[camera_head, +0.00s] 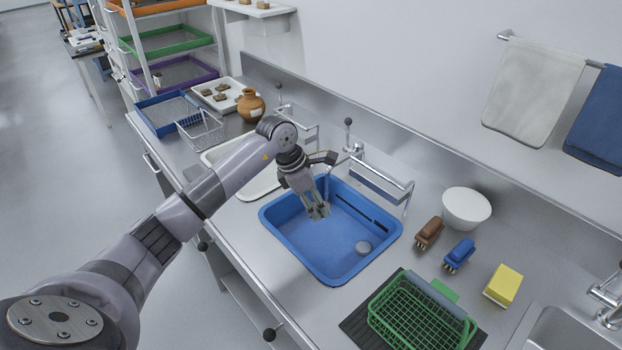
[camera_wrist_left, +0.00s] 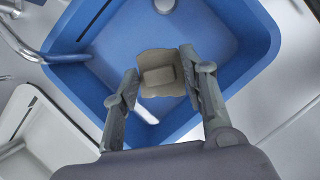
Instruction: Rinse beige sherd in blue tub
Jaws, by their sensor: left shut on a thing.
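The blue tub (camera_head: 312,246) sits in the counter in front of the taps. My left gripper (camera_head: 318,213) points down into the tub. In the left wrist view my left gripper (camera_wrist_left: 159,70) is shut on the beige sherd (camera_wrist_left: 152,88), a flat piece with a raised block on its face. The sherd is over the blue tub (camera_wrist_left: 240,32), which fills much of that view. In the head view the sherd is mostly hidden by the fingers. I cannot tell whether it touches the tub floor. My right gripper is not in view.
To the right are a white bowl (camera_head: 466,208), brown brush (camera_head: 429,233), blue brush (camera_head: 459,254), yellow sponge (camera_head: 503,285) and green basket (camera_head: 421,318).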

